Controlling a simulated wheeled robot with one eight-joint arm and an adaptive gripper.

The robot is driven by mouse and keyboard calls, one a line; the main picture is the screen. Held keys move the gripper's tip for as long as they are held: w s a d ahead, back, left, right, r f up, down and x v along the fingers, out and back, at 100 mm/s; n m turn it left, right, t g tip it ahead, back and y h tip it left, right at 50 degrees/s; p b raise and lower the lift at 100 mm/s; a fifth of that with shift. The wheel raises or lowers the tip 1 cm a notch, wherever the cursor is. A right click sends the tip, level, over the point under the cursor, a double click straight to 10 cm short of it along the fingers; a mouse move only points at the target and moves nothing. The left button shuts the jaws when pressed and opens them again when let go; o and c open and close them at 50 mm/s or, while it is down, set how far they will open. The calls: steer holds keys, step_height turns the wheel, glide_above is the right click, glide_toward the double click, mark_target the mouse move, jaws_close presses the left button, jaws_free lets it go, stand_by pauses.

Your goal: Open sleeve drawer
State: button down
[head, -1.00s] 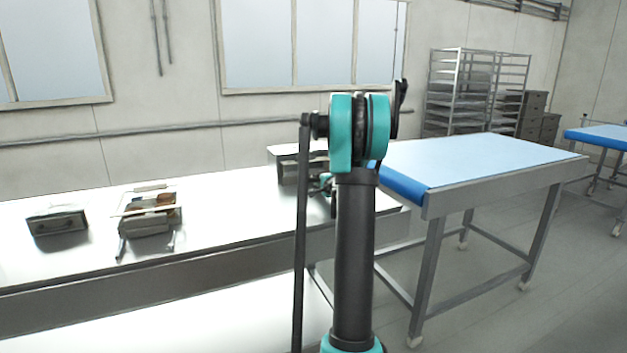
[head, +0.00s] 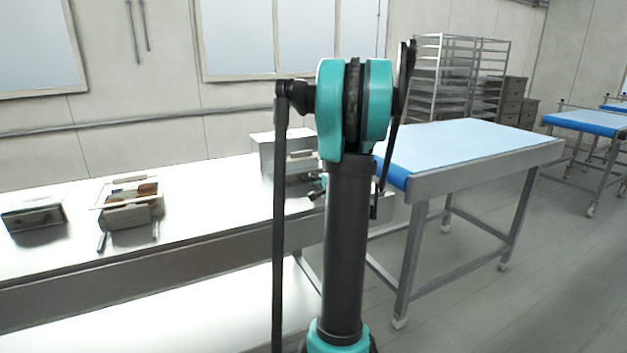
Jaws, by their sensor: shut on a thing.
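A pale grey box, the sleeve drawer's housing (head: 261,157), stands at the right end of the white counter. A grey drawer part (head: 298,178) shows at its front, towards me, and looks partly out of the housing. My gripper (head: 319,184) is small, dark and teal, at the drawer's front right. It is shut on the drawer's front, seemingly at the handle. My own arm's upright column hides the right side of the drawer and most of the gripper, so the exact grip and how far the drawer is out cannot be told.
On the white counter (head: 200,216), to the left, stand an open grey holder (head: 131,213) with brown items and a small grey box (head: 34,215). A blue-topped table (head: 470,145) stands close on the right. Racks (head: 440,80) stand behind it.

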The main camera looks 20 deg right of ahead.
steer(key=c, duration=1.8)
jaws_free()
steer(key=shift+c, duration=0.2)
steer(key=v, duration=1.2)
steer(key=shift+s, duration=0.1)
